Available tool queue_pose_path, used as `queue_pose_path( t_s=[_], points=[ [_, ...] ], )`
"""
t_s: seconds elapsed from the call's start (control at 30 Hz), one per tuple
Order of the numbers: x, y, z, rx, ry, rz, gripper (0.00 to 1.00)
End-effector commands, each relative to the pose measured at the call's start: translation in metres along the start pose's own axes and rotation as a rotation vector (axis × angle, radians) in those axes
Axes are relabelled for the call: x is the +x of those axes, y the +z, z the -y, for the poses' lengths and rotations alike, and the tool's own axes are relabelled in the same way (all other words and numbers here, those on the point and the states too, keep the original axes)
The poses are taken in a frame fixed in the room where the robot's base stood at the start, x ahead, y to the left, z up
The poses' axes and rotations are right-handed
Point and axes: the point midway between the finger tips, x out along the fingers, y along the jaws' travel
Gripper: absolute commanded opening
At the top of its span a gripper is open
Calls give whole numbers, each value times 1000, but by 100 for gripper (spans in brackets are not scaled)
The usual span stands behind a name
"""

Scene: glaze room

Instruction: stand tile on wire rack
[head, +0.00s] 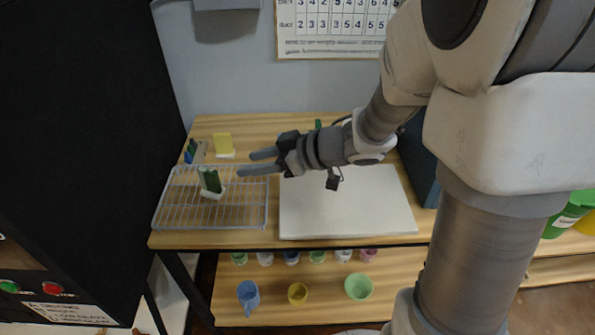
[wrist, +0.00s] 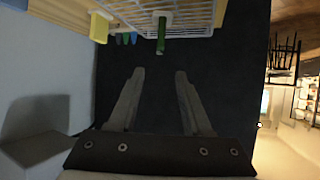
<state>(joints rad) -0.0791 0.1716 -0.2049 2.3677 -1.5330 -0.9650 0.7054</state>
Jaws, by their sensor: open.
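A dark green tile (head: 211,180) with a pale foot stands upright on the wire rack (head: 170,213), near the rack's middle. In the wrist view the green tile (wrist: 161,38) shows at the top, beyond the fingertips and roughly in line with the gap between them. The wire rack (wrist: 205,18) also shows there. My gripper (head: 246,163) is open and empty, with its fingers pointing left, to the right of the tile and apart from it. In the wrist view my gripper (wrist: 160,74) has nothing between its fingers.
A white board (head: 345,208) lies right of the rack. A yellow block (head: 223,144) and small blue and green items (head: 191,151) stand behind the rack. A black cabinet (head: 80,130) rises at the left. Cups (head: 298,292) stand on the shelf below.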

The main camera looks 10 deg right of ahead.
Motion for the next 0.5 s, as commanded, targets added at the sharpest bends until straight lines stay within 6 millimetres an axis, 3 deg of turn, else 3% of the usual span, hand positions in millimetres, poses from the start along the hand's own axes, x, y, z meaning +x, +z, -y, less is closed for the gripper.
queue_pose_path(
  t_s=[0.13, 0.27, 0.4, 0.5],
  points=[
    [-5, -6, -12, -12, 69, 1, 49],
    [-25, -21, -42, -30, 251, 14, 49],
    [-64, -35, -76, -12, 498, 53, 49],
    [-97, -38, -90, 29, 650, 93, 49]
  ],
)
